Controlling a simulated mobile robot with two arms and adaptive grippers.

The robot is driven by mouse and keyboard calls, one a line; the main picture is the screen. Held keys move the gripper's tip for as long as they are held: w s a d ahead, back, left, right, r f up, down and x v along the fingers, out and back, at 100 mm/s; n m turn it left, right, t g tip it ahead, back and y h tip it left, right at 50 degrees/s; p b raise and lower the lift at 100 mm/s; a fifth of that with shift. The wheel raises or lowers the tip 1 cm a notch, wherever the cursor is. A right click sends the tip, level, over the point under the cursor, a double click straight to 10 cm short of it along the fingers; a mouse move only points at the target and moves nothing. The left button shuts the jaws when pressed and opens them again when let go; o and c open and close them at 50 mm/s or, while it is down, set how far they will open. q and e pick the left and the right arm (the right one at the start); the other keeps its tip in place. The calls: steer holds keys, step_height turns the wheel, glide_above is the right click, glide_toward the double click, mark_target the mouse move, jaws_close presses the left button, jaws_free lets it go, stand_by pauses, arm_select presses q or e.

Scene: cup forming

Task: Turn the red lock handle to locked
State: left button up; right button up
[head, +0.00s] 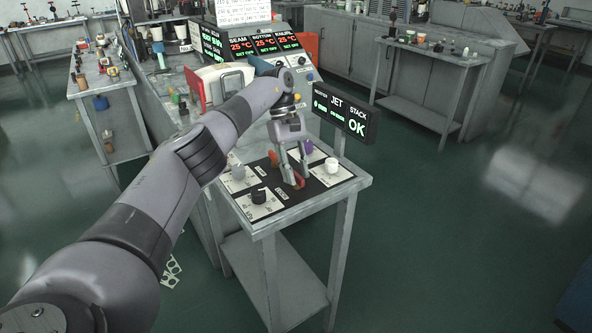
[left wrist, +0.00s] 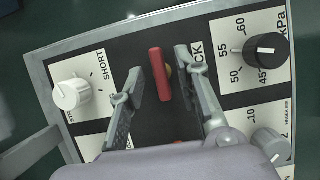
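The red lock handle (left wrist: 160,75) is a short bar on the black strip of the panel, seen in the left wrist view beside partly hidden lettering ending in "CK". It also shows in the head view (head: 299,183), near the panel's front edge and partly covered by a finger. My left gripper (head: 292,170) points down over the panel. Its two fingers stand apart, one on each side of the handle, with visible gaps in the left wrist view. I cannot tell how far down the fingertips reach. My right gripper is not in view.
A black knob (left wrist: 266,50) and a white knob (left wrist: 70,94) flank the handle. Another red part (left wrist: 178,142) lies farther back, partly hidden. A black display (head: 345,113) reading "OK" stands right of the panel.

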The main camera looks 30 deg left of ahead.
mark_target(296, 173)
arm_select(q)
step_height(296, 173, up, 10)
stand_by(0.7)
stand_by(0.4)
